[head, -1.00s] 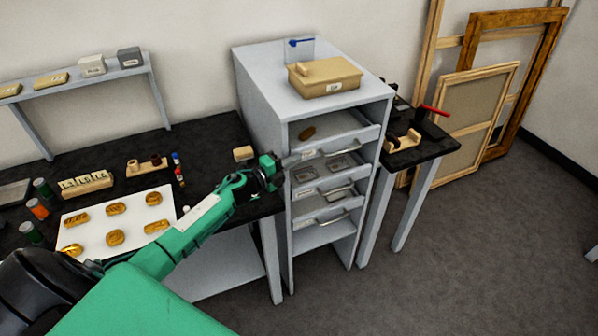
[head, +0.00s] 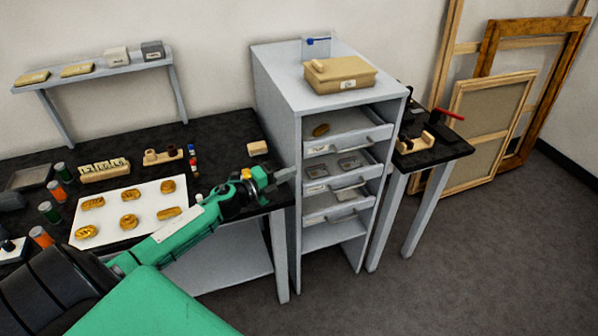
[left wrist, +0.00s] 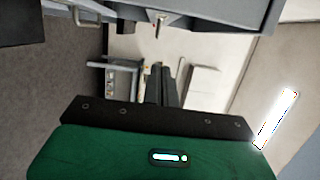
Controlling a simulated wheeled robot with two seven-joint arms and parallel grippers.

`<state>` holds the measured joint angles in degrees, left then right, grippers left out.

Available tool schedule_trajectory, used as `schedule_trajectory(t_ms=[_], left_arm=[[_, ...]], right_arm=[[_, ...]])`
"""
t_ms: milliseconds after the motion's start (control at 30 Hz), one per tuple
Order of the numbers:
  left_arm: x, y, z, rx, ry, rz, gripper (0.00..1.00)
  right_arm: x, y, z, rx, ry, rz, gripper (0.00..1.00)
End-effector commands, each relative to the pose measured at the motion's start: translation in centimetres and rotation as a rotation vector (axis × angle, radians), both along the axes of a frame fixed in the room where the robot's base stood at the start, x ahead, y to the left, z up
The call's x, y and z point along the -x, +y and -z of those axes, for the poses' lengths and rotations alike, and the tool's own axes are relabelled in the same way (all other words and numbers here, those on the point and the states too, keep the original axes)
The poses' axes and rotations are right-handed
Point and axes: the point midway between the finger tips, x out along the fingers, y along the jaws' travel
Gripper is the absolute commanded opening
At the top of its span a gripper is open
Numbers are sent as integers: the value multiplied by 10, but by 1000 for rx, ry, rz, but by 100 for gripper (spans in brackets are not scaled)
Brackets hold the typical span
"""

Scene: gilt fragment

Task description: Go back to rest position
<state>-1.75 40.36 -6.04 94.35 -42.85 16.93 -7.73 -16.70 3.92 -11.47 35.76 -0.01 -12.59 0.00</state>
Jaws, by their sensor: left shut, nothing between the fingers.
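My left gripper (head: 285,174) is shut and empty. In the head view it is beside the left side of the grey drawer cabinet (head: 275,95), near the front right corner of the dark workbench; I cannot tell whether it touches the cabinet. In the left wrist view its closed fingers (left wrist: 161,85) point away from the camera, with nothing between them. My green left arm (head: 185,232) reaches in from the lower left. My right gripper is not in view.
The cabinet's drawers (head: 345,135) stand open, with a gilt piece in the top one. A white sheet (head: 147,213) with several gilt fragments lies on the workbench (head: 225,130). A tan box (head: 340,75) sits on the cabinet. Floor at right is free.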

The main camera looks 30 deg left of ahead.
Motion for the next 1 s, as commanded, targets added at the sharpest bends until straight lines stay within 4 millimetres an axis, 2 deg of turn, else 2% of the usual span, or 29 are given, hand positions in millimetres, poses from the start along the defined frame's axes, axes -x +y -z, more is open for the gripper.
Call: schedule_trajectory(t_ms=[200,567,767,867,1000], left_arm=[[17,8,1,0,0,-1,0],[21,6,1,23,6,-21,0],[37,-12,13,215,74,-198,0],[54,-22,25,353,149,-333,0],[87,-36,46,536,291,-522,0]], right_arm=[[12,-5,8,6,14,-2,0],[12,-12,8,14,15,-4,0],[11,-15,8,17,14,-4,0],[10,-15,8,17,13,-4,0],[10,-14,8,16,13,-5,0]])
